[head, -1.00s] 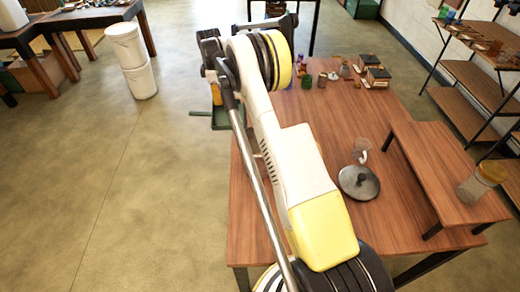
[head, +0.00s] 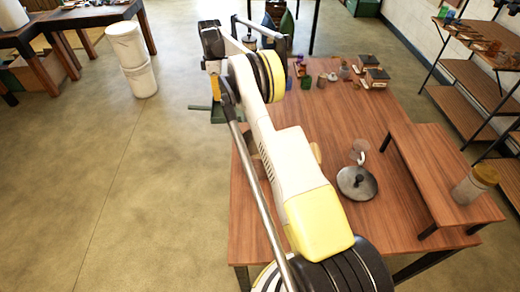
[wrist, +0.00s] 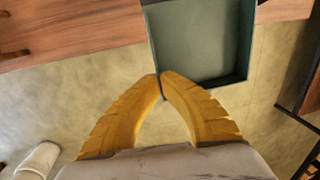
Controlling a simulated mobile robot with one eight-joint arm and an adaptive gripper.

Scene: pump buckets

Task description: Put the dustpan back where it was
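The dustpan (wrist: 200,42) is a dark grey-green tray. It fills the upper middle of the wrist view and overlaps the table edge there. In the head view the dustpan (head: 200,107) shows in part beside the table's far left edge, partly behind my arm. My gripper (wrist: 162,76) has two yellow fingers, their tips together at the tray's near left corner. They appear shut on its thin wall. The gripper's end is mostly hidden by my arm in the head view. The dustpan appears to hang above the floor.
The brown table (head: 340,125) holds a dark round lid (head: 357,183), a glass cup (head: 358,151) and small boxes (head: 374,78) at the back. A raised shelf (head: 440,180) carries a jar (head: 475,185). Stacked white buckets (head: 140,80) stand on open floor at left.

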